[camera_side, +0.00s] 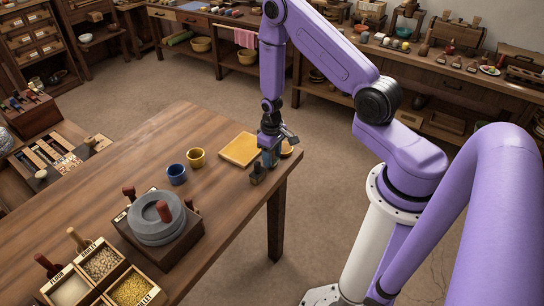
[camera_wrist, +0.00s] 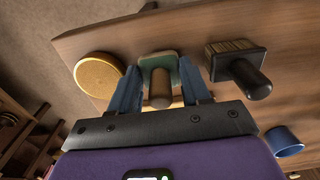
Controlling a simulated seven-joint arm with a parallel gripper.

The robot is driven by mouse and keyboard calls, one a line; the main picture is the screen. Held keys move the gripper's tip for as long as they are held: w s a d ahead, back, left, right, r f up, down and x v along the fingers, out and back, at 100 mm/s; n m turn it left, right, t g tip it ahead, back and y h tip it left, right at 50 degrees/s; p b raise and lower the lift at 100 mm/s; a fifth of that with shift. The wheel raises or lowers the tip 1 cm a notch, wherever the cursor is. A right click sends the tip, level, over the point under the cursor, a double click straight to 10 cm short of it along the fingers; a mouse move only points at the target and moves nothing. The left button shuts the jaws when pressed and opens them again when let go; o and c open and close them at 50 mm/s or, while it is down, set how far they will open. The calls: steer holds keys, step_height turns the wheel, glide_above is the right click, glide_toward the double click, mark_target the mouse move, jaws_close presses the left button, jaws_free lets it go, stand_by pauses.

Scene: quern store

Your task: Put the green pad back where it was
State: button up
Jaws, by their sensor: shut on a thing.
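In the wrist view, the green pad (camera_wrist: 162,62) has a green base and a brown wooden knob. It sits between the two blue fingers of my gripper (camera_wrist: 160,88), which are shut on it. In the side view, my gripper (camera_side: 270,161) points down close over the table's right corner, and the pad cannot be made out there. Whether the pad touches the table is not clear.
A round tan disc (camera_wrist: 98,76) and a black knobbed block (camera_wrist: 240,68) flank the pad. A yellow square board (camera_side: 240,150) lies left of my gripper. Mustard (camera_side: 196,158) and blue (camera_side: 176,174) cups and a stone quern (camera_side: 156,225) stand farther left.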

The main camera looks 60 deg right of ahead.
steer(key=shift+f, duration=0.25)
steer(key=shift+f, duration=0.1)
steer(key=o, duration=0.6)
steer(key=shift+o, duration=0.2)
